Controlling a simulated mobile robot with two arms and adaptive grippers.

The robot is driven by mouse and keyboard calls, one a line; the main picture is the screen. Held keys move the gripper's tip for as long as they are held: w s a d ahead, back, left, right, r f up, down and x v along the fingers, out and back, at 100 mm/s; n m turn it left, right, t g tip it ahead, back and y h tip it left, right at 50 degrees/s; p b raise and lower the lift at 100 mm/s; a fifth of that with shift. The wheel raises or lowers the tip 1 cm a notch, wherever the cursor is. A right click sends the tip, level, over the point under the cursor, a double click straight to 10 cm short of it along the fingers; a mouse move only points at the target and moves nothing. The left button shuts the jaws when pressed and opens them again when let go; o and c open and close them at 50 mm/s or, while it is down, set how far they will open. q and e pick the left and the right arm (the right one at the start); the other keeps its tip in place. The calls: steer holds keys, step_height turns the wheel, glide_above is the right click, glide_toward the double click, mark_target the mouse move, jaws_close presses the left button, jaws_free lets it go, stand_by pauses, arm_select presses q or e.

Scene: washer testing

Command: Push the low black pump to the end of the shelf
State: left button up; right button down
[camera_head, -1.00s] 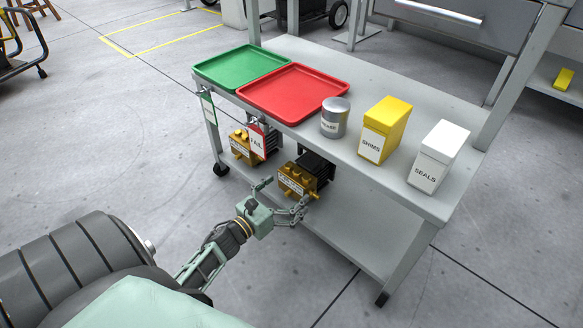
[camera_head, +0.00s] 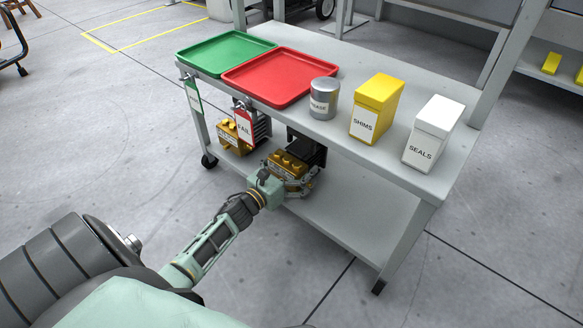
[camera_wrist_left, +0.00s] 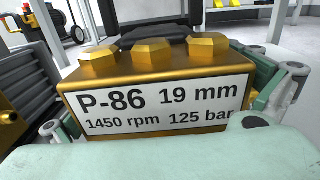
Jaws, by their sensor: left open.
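The low black pump, a brass block with a black motor behind it, sits on the cart's lower shelf; its brass end (camera_head: 289,163) faces me. In the left wrist view its brass block (camera_wrist_left: 150,65) fills the middle, with a white label reading P-86, 19 mm, 1450 rpm, 125 bar. My left gripper (camera_head: 291,184) is open right at the front of the block, with finger parts on both sides of it in the wrist view. Whether the fingers touch it I cannot tell. The motor is partly hidden under the top shelf. My right gripper is out of view.
A second brass pump (camera_head: 234,136) with a grey motor stands to the left on the lower shelf (camera_head: 350,226). The shelf is clear right of the black pump. Overhead, the top shelf holds a green tray (camera_head: 262,42), red tray (camera_head: 228,79), can and two boxes.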

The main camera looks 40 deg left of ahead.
arm_select(q)
steer(key=c, duration=2)
